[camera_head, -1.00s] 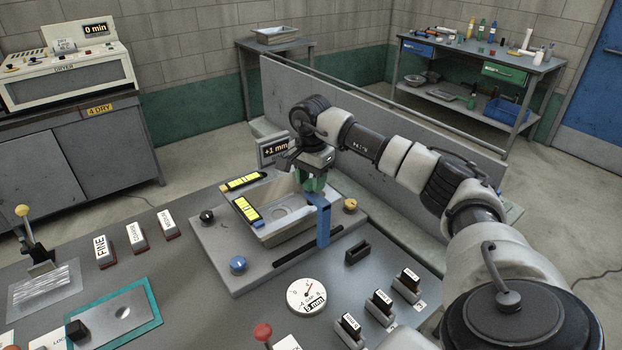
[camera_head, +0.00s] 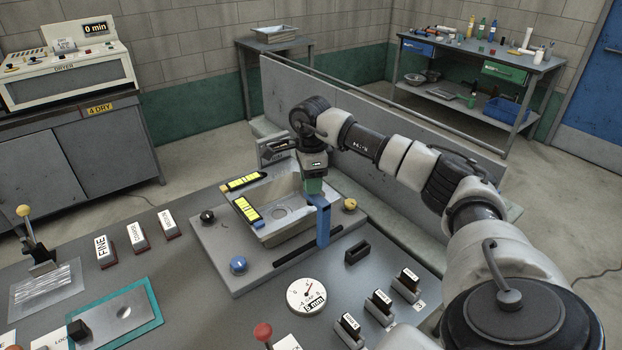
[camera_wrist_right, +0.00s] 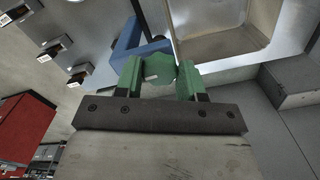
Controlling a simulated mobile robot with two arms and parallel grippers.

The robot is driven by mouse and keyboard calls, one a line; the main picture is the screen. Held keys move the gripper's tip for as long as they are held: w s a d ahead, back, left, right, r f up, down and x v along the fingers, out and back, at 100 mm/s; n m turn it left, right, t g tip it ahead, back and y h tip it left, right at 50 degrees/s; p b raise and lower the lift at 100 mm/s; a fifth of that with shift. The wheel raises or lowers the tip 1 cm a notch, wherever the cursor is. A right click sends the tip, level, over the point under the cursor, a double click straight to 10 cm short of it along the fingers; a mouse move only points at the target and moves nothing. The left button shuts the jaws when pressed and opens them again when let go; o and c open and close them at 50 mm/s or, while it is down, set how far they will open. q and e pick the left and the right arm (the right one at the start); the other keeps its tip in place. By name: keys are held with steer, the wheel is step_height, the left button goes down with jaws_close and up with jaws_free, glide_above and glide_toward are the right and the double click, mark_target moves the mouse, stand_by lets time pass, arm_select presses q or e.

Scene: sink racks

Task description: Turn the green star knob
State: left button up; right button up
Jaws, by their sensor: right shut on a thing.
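The green star knob (camera_wrist_right: 159,72) shows in the right wrist view between the two green fingers of my right gripper (camera_wrist_right: 158,80), which are shut on it from both sides. In the head view my right gripper (camera_head: 313,186) points down at the top of the blue bracket (camera_head: 323,224), by the right side of the grey sink basin (camera_head: 268,238). The knob is hidden behind the fingers there. My left gripper is not in view.
The basin's plate also carries a blue knob (camera_head: 238,264), a black knob (camera_head: 207,216) and a yellow knob (camera_head: 349,204). A dial (camera_head: 306,296) and several labelled blocks stand in front. A low grey wall (camera_head: 390,140) runs behind.

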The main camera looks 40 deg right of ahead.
steer(key=shift+r+m, duration=0.15)
steer(key=shift+m, duration=0.75)
steer(key=shift+d, duration=0.1)
steer(key=shift+w, duration=0.1)
steer(key=o, duration=0.9)
steer(key=shift+o, duration=0.2)
step_height(320, 180, up, 11)
steer(key=b, duration=0.1)
steer(key=shift+b, duration=0.4)
